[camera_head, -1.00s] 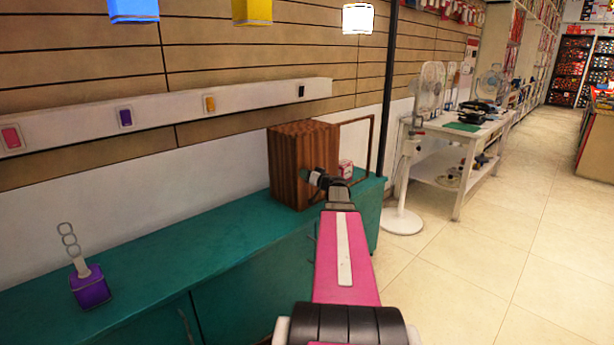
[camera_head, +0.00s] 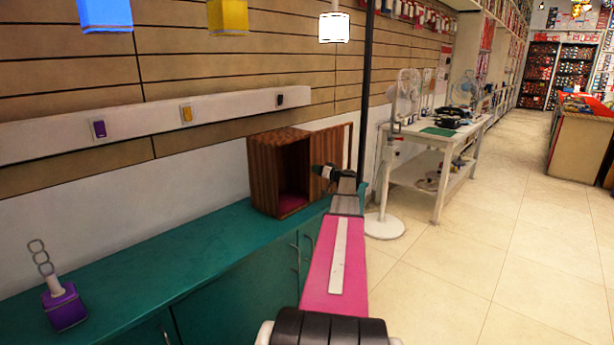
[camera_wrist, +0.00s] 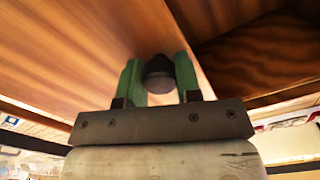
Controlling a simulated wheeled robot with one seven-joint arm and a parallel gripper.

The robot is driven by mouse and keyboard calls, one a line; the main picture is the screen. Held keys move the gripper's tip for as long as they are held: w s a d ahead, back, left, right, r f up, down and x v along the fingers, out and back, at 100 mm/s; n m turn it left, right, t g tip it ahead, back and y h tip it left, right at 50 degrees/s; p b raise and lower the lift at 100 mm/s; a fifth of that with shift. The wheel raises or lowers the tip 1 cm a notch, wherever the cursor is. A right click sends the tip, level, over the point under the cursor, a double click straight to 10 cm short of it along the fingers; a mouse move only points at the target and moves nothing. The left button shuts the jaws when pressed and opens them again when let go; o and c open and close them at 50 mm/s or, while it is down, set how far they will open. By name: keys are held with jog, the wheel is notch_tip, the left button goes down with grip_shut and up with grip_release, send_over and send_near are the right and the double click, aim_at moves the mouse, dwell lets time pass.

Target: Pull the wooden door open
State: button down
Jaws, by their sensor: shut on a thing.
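A wooden cabinet (camera_head: 263,172) stands on the teal counter with its front open, showing a dark interior with a pinkish-red floor. Its striped wooden door (camera_head: 322,152) stands swung out to the right of the opening. My gripper (camera_head: 320,171) is at the door, partly hidden by its own wrist. In the wrist view my gripper's green fingers (camera_wrist: 158,82) are on either side of a dark round knob (camera_wrist: 158,68) and shut on it. The door's wood (camera_wrist: 70,45) fills the upper left there.
The teal counter (camera_head: 150,245) runs below the cabinet, with a purple bottle-like object (camera_head: 64,306) at its left. A dark pole (camera_head: 365,90) and a white fan base (camera_head: 384,226) stand close on the right. Tiled floor (camera_head: 490,240) is open further right.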

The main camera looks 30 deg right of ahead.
jog(key=d, duration=0.1)
jog(key=w+d, duration=0.1)
jog(key=d, duration=0.2)
jog(key=shift+w+d, duration=0.25)
jog(key=shift+d, duration=0.15)
jog(key=c, duration=0.8)
grip_release()
jog(key=shift+s, duration=0.1)
jog(key=v, duration=1)
jog(key=shift+s, duration=0.3)
jog(key=shift+d, duration=0.1)
